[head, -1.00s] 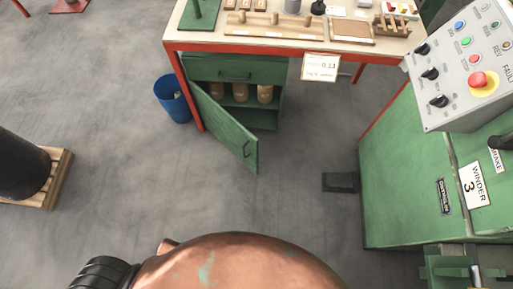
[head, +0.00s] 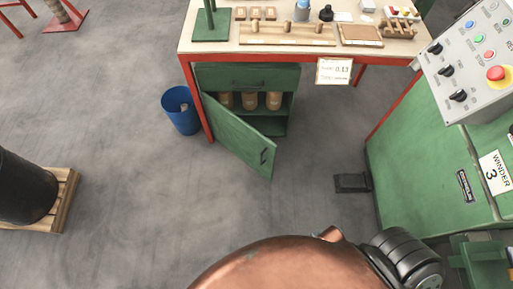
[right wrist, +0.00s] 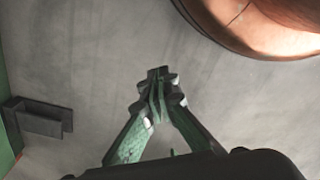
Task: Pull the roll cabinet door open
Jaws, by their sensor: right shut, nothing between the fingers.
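The green roll cabinet (head: 245,76) stands under the workbench in the head view. Its door (head: 238,139) is swung well open on its left hinge and angles out toward me. A dark handle (head: 264,157) sits near the door's free edge. Several tan rolls (head: 250,100) stand on the shelf inside. In the right wrist view my right gripper (right wrist: 158,75) is shut and empty, with bare floor beyond its tips and apart from the door. My left gripper is not in either view.
A blue bin (head: 181,112) stands left of the cabinet. The workbench (head: 212,49) carries tools and trays. The green winder machine (head: 415,165) and its foot pedal (head: 352,183) stand at the right. A black cylinder on a pallet (head: 62,205) is at the left. The floor between is clear.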

